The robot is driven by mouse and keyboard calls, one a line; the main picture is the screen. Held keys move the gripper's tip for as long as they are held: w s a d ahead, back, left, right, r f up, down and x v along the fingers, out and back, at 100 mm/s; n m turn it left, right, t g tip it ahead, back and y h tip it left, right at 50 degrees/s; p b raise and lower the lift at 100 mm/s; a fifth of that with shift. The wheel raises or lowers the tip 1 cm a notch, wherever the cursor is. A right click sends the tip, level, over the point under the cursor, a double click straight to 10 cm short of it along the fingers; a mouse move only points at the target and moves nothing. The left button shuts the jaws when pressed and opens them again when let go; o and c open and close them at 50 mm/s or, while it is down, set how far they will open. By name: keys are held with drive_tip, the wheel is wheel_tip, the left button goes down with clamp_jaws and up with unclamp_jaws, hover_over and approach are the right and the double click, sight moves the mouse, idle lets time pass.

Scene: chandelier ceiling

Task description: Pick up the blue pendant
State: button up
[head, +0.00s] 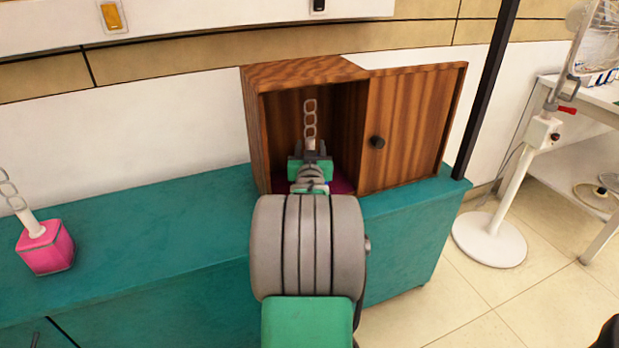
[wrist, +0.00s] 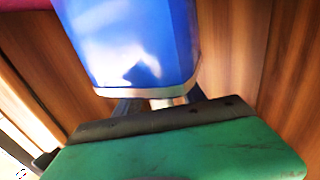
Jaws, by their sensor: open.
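The blue pendant (wrist: 130,40) fills the upper middle of the wrist view, close to my gripper. In the head view its pale chain (head: 310,115) and white stem (head: 311,145) stand up inside the open wooden cabinet (head: 252,125). Its blue body is mostly hidden behind my gripper (head: 310,162) and arm there. My gripper (wrist: 160,104) is open, reaching into the cabinet, with its dark fingers partly hidden by the pendant's near edge. I cannot tell whether the fingers touch it.
The cabinet door (head: 415,125) stands open to the right. A pink pendant (head: 45,248) with a chain stands at the left on the teal counter (head: 160,225). A dark post (head: 487,90) rises by the counter's right end. The counter between pink pendant and cabinet is clear.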

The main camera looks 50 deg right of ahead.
drive_tip(key=shift+c, duration=0.5)
clamp_jaws()
drive_tip(key=shift+a, duration=0.1)
idle(0.7)
drive_tip(key=shift+r, duration=0.1)
